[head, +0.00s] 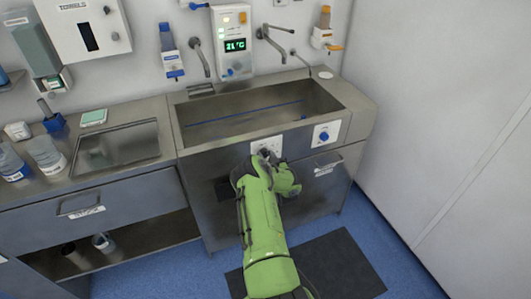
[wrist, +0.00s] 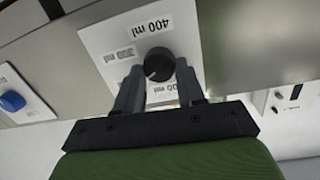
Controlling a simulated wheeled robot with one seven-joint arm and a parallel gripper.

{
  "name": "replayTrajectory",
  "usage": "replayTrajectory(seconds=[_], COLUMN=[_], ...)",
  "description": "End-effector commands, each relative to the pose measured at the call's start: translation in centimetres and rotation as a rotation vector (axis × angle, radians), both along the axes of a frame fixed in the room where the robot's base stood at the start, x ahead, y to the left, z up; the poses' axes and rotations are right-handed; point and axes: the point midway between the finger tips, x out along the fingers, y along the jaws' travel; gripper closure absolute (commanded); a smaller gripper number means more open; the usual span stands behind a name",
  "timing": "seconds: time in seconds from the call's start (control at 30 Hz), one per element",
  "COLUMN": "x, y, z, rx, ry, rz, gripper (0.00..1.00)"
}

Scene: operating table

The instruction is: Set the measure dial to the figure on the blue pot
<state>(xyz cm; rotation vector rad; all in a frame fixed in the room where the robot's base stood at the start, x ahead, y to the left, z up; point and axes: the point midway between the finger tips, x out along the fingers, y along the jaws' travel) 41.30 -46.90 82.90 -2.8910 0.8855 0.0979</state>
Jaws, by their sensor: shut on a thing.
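The measure dial is a black round knob (wrist: 159,64) on a white plate (wrist: 112,42) on the sink front; the plate also shows in the head view (head: 266,145). A label reading 400 ml (wrist: 152,24) is above the knob in the wrist view. A greyer label, perhaps 350 ml (wrist: 119,55), is to its left, and others are partly hidden by my fingers. My gripper (wrist: 160,70) is shut on the knob, one finger on each side. I cannot tell where the knob points. A small blue pot (head: 53,122) stands on the left counter; no figure on it is readable.
A blue knob (head: 324,136) on another white plate is just right of my gripper in the head view. The sink basin (head: 215,128) lies above. A dark mat (head: 345,262) lies on the floor.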

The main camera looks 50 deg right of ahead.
Motion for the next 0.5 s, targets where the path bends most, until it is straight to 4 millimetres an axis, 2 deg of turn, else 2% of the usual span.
replayTrajectory(seconds=[0.5], x=[-0.43], y=[-0.11], z=[-0.51], rx=[0.431], ry=[-0.241], rz=[-0.005], gripper=[0.92])
